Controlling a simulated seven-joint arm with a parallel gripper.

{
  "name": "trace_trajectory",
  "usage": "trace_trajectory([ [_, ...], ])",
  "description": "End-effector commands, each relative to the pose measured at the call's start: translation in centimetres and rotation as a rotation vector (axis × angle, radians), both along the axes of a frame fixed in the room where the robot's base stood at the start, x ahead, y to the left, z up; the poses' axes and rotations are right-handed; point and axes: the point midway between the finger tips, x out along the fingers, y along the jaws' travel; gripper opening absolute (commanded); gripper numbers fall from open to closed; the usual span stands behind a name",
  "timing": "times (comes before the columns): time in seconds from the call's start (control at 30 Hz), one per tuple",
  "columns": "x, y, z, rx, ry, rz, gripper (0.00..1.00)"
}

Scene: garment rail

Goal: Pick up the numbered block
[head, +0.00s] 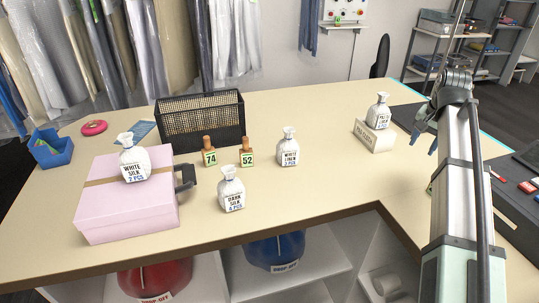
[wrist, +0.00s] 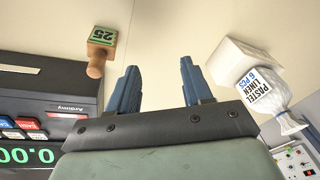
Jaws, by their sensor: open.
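Wooden blocks with a knob on top and a green number face stand on the counter (head: 320,180): block 74 (head: 209,156) and block 52 (head: 247,156), side by side in the middle. In the wrist view a like block (wrist: 103,45) shows at upper left, knob downward in the picture; its digits look like 25, or 52 inverted. A sliver of green (head: 430,188) beside my arm in the head view may be this block, mostly hidden. My gripper (head: 434,138) is over the right part of the counter; in the wrist view its blue fingers (wrist: 158,72) are apart and empty.
A till (wrist: 50,120) is on the other side. A pink box (head: 128,205) and black wire basket (head: 200,120) are left. Counter centre right is clear.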

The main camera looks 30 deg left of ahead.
Motion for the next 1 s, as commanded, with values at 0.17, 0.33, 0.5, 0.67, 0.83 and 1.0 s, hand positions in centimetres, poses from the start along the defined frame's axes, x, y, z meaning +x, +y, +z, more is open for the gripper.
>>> trace_trajectory([
  [0.17, 0.0, 7.3, -1.7, 0.139, -0.141, -0.22, 0.5],
  [0.33, -0.4, 14.1, -2.6, 0.33, -0.236, -0.429, 0.5],
  [0.5, -1.8, 20.7, -2.7, 0.565, -0.282, -0.623, 0.5],
  [0.67, -3.9, 26.6, -2.5, 0.815, -0.269, -0.793, 0.5],
  [0.83, -7.0, 32.2, -1.9, 1.087, -0.186, -0.953, 0.5],
  [1.0, -10.0, 36.4, -1.0, 1.316, -0.06, -1.072, 0.5],
])
